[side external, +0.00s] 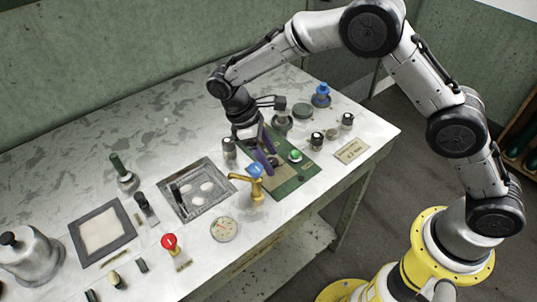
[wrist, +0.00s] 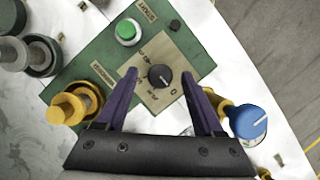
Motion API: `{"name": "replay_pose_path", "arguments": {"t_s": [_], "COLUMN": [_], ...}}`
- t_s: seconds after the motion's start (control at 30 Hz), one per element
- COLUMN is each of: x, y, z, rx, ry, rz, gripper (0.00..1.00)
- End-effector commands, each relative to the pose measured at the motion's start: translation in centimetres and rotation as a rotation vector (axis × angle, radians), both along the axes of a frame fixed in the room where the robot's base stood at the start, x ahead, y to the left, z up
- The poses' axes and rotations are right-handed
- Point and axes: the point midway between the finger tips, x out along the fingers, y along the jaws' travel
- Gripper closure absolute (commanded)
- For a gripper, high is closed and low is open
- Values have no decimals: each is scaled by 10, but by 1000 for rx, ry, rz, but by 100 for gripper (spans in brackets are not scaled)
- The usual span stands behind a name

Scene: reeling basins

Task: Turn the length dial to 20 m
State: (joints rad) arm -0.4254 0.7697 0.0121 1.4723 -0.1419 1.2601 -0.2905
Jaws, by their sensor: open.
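The length dial looks to be the round black knob (wrist: 160,77) on a beige plate (wrist: 152,98) of the green control panel (wrist: 75,75). It carries a light pointer line; the plate's markings are too small to read surely. My gripper (wrist: 159,73) is open, with one purple finger on each side of the knob. No clear contact shows, and the height of the fingertips above the panel is hard to judge. In the side view my gripper (side external: 265,150) points down over the green panel (side external: 288,184), and its fingers largely hide the knob.
A green button (wrist: 128,32) and a small black knob (wrist: 174,26) sit near the dial. A blue-topped brass tap (side external: 254,171) stands close to my gripper. Basins, a gauge (side external: 224,229) and a red knob (side external: 169,242) lie farther left.

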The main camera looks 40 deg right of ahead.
Motion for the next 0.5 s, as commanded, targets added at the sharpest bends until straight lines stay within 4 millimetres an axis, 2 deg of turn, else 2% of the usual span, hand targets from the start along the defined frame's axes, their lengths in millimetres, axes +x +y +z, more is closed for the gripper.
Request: {"name": "replay_pose_path", "arguments": {"t_s": [0.03, 0.3, 0.4, 0.5], "x": [0, 0, 0, 0], "y": [0, 0, 0, 0], "z": [0, 0, 0, 0], "rx": [0, 0, 0, 0], "ry": [0, 0, 0, 0], "rz": [0, 0, 0, 0], "gripper": [36, 85, 100, 100]}}
